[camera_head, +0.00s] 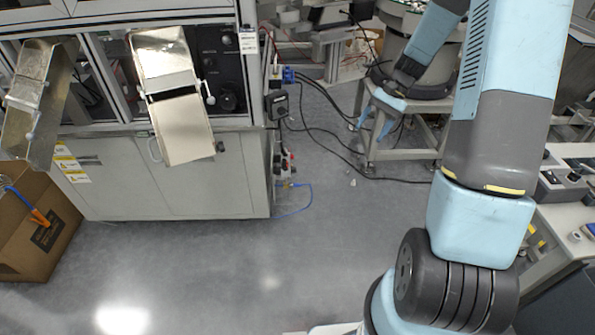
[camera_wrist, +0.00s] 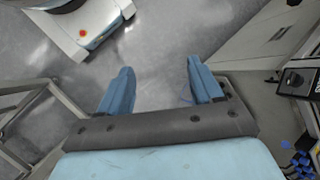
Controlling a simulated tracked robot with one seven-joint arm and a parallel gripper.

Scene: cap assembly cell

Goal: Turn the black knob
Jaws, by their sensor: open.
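A black box with a black knob (camera_head: 279,103) is mounted on the right side of the grey machine cabinet (camera_head: 240,170) in the head view. In the wrist view, what looks like the same black knob (camera_wrist: 293,80) shows at the right edge, on its dark box. My gripper (camera_head: 373,124) has light blue fingers and hangs to the right of the box, clear of it. In the wrist view my gripper (camera_wrist: 160,68) is open and empty, with its fingers apart above the grey floor. The knob's exact angle is too small to read.
Black cables (camera_head: 335,150) run across the floor from the cabinet to a metal stand (camera_head: 400,150) behind my gripper. Two hinged metal chutes (camera_head: 185,125) (camera_head: 30,105) hang at the cabinet front. A cardboard box (camera_head: 40,225) stands at left. The floor in front is clear.

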